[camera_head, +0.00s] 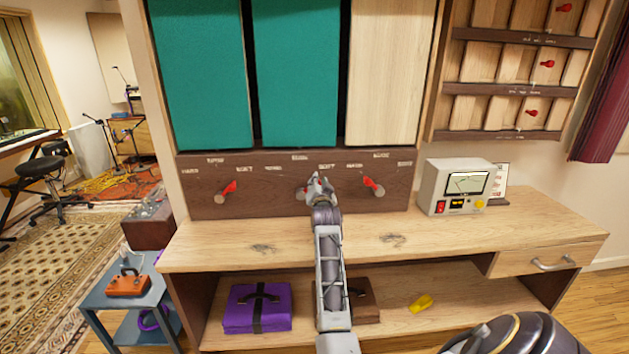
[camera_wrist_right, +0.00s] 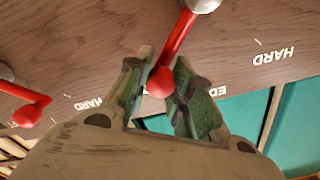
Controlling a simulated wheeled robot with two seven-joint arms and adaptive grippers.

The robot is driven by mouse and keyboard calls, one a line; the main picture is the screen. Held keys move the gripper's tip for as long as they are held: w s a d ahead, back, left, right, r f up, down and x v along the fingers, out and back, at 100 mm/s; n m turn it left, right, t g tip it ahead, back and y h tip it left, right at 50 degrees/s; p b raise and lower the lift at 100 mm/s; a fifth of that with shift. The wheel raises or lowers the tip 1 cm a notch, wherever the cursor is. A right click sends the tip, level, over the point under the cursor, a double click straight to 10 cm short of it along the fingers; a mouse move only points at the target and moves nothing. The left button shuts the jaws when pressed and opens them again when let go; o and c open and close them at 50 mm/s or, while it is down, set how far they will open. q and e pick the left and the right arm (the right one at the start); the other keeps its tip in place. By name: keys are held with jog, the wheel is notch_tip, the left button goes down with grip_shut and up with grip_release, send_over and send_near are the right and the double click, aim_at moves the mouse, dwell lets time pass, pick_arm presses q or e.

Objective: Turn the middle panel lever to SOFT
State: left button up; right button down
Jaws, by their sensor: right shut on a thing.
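The middle lever (camera_wrist_right: 180,38) is a red arm with a round red knob (camera_wrist_right: 160,82), on a grey pivot (camera_wrist_right: 203,4). My right gripper (camera_wrist_right: 160,88) is shut on the knob, one green-padded finger on each side. In the wrist view the lever slants down and left from its pivot, on the side of the panel nearer the teal boards. In the head view my right gripper (camera_head: 319,183) covers most of this lever on the dark lever panel (camera_head: 270,200). The SOFT label (camera_head: 327,166) shows just right of the gripper. My left gripper is out of view.
A left lever (camera_head: 229,187) and a right lever (camera_head: 372,185) flank the gripper on the same panel. A meter box (camera_head: 455,187) stands on the bench (camera_head: 430,235) at right. The bench top is otherwise mostly clear. Teal boards (camera_head: 297,75) hang above.

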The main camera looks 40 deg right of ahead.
jog(key=shift+s+d+f+m, duration=0.1)
jog(key=shift+d+f+m, duration=0.1)
jog(key=shift+m, duration=0.1)
jog(key=c, duration=1.2)
grip_release()
jog(key=shift+c, duration=0.2)
jog(key=shift+r, duration=0.2)
jog(key=shift+r, duration=4.8)
jog(key=shift+s+a+f, duration=0.1)
